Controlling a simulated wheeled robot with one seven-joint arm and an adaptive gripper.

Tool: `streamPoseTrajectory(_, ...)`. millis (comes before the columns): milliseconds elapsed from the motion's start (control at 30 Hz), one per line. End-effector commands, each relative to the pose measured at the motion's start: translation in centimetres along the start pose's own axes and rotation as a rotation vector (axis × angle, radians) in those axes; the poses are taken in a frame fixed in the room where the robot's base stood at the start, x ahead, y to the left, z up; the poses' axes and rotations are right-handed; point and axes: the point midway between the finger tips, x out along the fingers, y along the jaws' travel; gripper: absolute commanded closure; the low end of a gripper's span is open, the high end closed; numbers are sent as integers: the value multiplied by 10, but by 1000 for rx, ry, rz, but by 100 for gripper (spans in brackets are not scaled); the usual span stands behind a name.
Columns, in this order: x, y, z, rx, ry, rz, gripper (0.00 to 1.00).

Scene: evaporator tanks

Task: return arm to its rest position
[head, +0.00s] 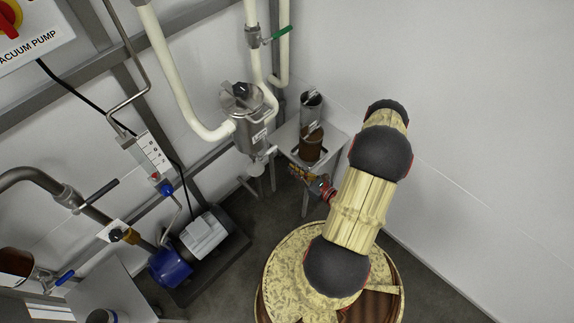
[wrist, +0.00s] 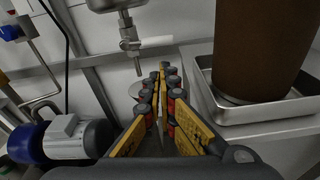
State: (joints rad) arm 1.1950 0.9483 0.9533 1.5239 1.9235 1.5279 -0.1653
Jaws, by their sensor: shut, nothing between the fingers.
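My arm (head: 360,212) reaches up from the round base at the bottom of the head view and bends back down. The gripper is shut and empty.
The brown container (wrist: 262,45) stands in a metal tray (wrist: 240,112) close right of the fingers. A steel vessel (head: 242,115) with an outlet pipe (wrist: 131,40) hangs nearby. A blue and grey pump (head: 190,245) sits on the floor at left. The right wall side is clear.

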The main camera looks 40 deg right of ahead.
Motion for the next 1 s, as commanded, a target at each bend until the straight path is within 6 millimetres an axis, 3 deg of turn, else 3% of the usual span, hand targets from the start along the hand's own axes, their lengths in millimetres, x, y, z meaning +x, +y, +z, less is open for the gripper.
streamPoseTrajectory(200, -10, 0, 0, 1, -1, 0, 100)
streamPoseTrajectory(500, -11, 4, -5, 14, 19, 11, 100)
streamPoseTrajectory(567, -11, 16, -10, 23, 35, 54, 100)
streamPoseTrajectory(767, -28, 89, -15, 64, 100, 278, 100)
streamPoseTrajectory(1000, -56, 141, 33, -84, 172, 631, 100)
